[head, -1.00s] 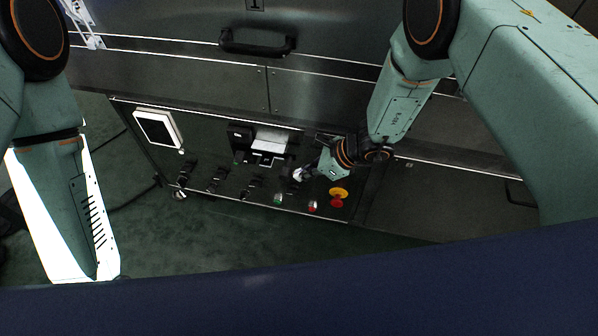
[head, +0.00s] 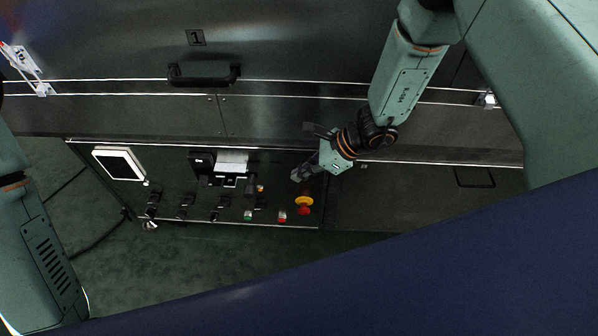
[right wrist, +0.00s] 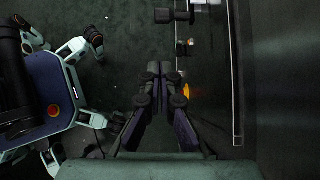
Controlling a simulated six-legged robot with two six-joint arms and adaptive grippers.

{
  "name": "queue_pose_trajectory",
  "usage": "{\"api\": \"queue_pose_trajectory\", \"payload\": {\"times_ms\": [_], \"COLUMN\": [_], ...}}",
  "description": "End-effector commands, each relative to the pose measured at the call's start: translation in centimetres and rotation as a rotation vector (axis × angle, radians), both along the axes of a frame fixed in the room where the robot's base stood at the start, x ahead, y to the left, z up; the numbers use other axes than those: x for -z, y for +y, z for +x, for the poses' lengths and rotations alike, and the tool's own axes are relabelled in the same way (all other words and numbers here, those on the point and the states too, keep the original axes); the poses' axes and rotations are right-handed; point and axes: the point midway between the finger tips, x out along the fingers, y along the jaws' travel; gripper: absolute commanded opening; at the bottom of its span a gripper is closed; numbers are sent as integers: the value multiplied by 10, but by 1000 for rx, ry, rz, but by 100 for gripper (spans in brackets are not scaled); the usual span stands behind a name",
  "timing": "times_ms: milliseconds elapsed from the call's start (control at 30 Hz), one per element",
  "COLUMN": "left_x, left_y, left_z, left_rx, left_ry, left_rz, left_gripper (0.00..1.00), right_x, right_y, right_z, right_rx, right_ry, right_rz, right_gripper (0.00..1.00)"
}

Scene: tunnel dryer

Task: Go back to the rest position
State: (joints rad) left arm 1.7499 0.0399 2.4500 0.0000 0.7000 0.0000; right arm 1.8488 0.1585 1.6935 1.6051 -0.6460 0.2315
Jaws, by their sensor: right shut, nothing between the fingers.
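My right gripper (head: 305,172) is in front of the control panel (head: 110,190) of the dryer, just above the red and yellow emergency stop button (head: 304,205). In the right wrist view its fingers (right wrist: 160,72) are together with nothing between them. The orange-yellow of the button (right wrist: 187,90) shows beside the fingers there, partly hidden. My left arm comes in at the left edge of the head view, but its gripper is not in view.
The panel carries a white-framed screen (head: 119,163), several black knobs, a green button (head: 248,216) and a red button (head: 282,216). Above it is a dryer door with a black handle (head: 204,74). Green floor (head: 180,265) lies open in front of the panel.

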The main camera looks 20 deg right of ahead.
Motion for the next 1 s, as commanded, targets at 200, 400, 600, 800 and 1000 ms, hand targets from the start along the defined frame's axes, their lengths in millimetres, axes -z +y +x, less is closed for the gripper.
{"api": "queue_pose_trajectory", "payload": {"times_ms": [200, 400, 600, 800, 1000], "left_x": [0, 0, 0, 0, 0], "left_y": [0, 0, 0, 0, 0], "left_z": [0, 0, 0, 0, 0], "left_rx": [0, 0, 0, 0, 0], "left_ry": [0, 0, 0, 0, 0], "left_rz": [0, 0, 0, 0, 0], "left_gripper": [40, 40, 40, 40, 40], "right_x": [0, 1, 33, 61, 64], "right_y": [0, -2, -36, -91, -129], "right_z": [-1, -1, -42, -130, -186], "right_rx": [1, -3, -181, -609, -1053], "right_ry": [0, -3, 37, 81, 5], "right_rz": [0, -10, -244, -571, -781], "right_gripper": [0, 0, 0, 0, 0]}}
